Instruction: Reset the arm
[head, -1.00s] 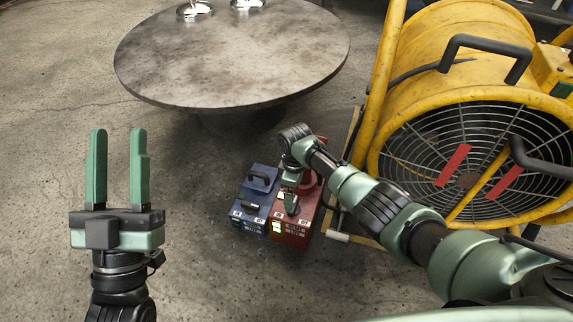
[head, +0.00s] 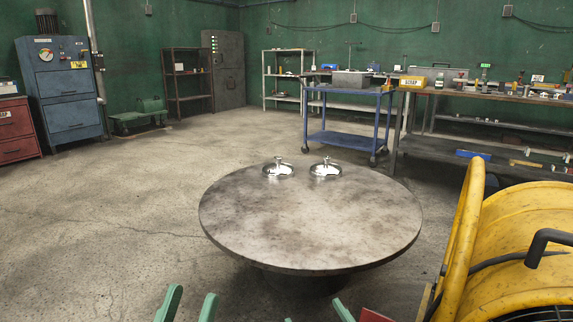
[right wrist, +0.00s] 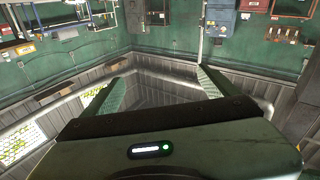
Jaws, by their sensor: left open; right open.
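My left gripper (head: 189,305) shows at the bottom edge of the head view, its two green fingertips apart with nothing between them. A green tip and a small piece beside it show at the bottom centre, probably my right gripper (head: 342,310); the rest is cut off. In the right wrist view my right gripper (right wrist: 160,82) has its fingers wide apart and empty, facing the green wall and grey panels. Both grippers are on the near side of the round table (head: 310,230).
Two shiny metal dish-like pieces (head: 278,170) (head: 325,170) stand on the table's far side. A yellow drum fan (head: 520,240) fills the lower right. A blue cart (head: 345,140) and a workbench (head: 480,150) stand behind. Floor at left is clear.

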